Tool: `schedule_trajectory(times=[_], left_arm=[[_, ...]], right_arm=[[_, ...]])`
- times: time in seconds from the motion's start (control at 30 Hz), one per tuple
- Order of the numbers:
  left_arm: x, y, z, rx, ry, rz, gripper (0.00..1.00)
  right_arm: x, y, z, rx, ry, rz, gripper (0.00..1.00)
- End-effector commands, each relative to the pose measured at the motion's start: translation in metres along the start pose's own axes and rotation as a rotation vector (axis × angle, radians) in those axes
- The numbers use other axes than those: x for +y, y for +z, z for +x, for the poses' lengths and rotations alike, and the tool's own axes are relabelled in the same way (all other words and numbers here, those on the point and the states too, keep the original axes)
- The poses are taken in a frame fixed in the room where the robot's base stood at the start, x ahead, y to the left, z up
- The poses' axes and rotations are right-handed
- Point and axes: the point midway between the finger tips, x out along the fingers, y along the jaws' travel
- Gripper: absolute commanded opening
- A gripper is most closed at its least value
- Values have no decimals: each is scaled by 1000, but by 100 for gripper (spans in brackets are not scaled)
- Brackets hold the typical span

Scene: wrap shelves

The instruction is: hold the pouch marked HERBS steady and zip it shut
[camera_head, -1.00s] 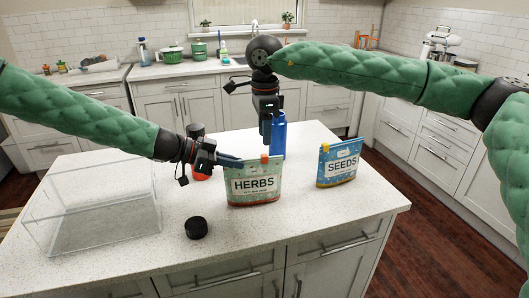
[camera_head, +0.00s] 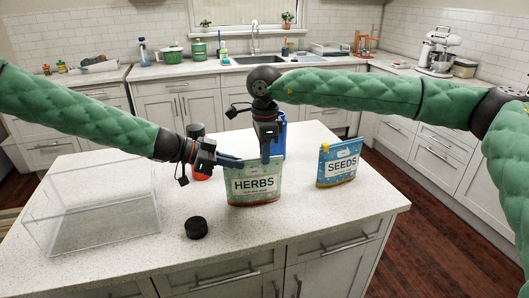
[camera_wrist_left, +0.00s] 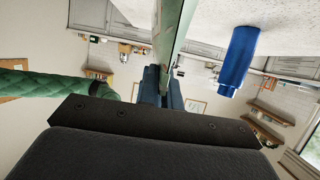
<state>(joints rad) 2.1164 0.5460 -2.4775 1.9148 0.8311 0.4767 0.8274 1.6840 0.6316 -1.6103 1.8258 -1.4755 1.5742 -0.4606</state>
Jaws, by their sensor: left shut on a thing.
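The HERBS pouch (camera_head: 253,193), pale green with a white label and brown base, stands upright on the counter. My left gripper (camera_head: 236,161) is shut on its upper left edge. The left wrist view shows the pouch (camera_wrist_left: 176,25) edge-on between the blue fingers. My right gripper (camera_head: 265,159) points straight down at the pouch's top edge, right of the middle. It covers the spot of the orange zip tab, which is hidden. I cannot tell whether its fingers are shut on the tab.
A blue SEEDS pouch (camera_head: 338,165) stands to the right. A blue bottle (camera_head: 281,147), also in the left wrist view (camera_wrist_left: 239,60), stands behind the right gripper. A red container (camera_head: 199,172) is behind the left gripper. A black lid (camera_head: 196,227) and clear box (camera_head: 105,238) are at left.

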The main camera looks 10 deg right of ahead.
Motion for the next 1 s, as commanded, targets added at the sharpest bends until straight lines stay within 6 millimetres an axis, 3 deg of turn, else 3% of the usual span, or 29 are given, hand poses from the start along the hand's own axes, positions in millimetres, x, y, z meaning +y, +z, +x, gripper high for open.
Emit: schedule_trajectory(times=[0.27,0.6,0.87,0.9,1.0], left_arm=[[0,2,0,-1,0,-1,0],[0,2,0,-2,0,-1,0],[0,2,0,-2,0,-1,0],[0,2,0,-2,0,-1,0],[0,2,0,-2,0,-1,0]], right_arm=[[0,2,0,0,0,-1,0],[0,35,0,-1,1,-3,0],[0,35,0,0,1,-2,0],[0,34,0,0,1,-2,23],[0,34,0,0,0,-1,40]])
